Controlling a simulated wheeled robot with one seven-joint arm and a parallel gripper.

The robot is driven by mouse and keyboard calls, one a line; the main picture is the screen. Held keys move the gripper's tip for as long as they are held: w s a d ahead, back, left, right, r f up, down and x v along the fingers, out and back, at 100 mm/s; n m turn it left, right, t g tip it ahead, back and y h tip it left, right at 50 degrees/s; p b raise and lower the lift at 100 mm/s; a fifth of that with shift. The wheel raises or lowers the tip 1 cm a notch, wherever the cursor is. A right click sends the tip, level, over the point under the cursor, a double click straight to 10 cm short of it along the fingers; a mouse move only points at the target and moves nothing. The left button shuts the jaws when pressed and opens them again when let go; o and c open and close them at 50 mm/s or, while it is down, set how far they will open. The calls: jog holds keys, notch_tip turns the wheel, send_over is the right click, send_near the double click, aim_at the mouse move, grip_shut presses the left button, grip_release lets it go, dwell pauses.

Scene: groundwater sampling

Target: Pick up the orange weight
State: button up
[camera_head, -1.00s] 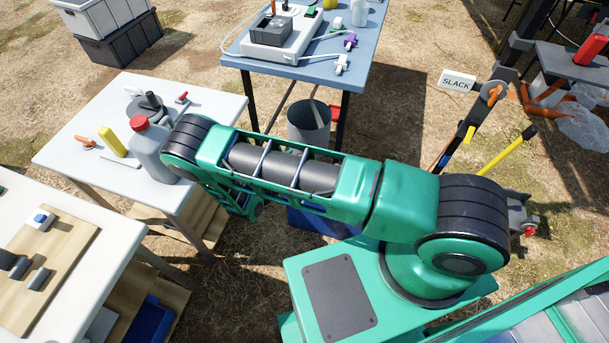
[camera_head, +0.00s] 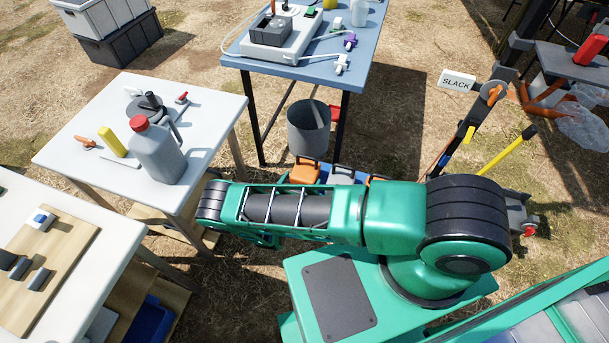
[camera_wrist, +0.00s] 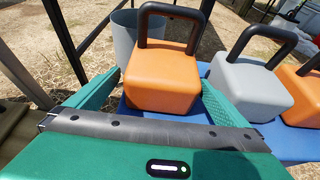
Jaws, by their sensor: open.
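In the wrist view an orange block weight (camera_wrist: 163,78) with a black loop handle (camera_wrist: 170,12) stands upright on a blue surface (camera_wrist: 292,141). My gripper (camera_wrist: 158,98) has its green fingers spread to the left and right of the weight's near side; I cannot tell whether they touch it. A grey weight (camera_wrist: 248,88) of the same shape stands to its right, and a second orange weight (camera_wrist: 300,95) is cut off at the right edge. In the head view an orange weight (camera_head: 305,173) shows just above my arm, which hides my gripper.
A grey bin (camera_head: 309,130) stands behind the weights, also in the wrist view (camera_wrist: 124,38). A blue table (camera_head: 300,68) is behind it. A white table (camera_head: 75,135) with a jug (camera_head: 157,152) is at left.

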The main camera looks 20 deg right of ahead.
aim_at(305, 174)
jog(key=shift+x, duration=2.7)
jog(key=shift+d, duration=0.1)
jog(key=c, duration=2)
jog(key=shift+r, duration=0.1)
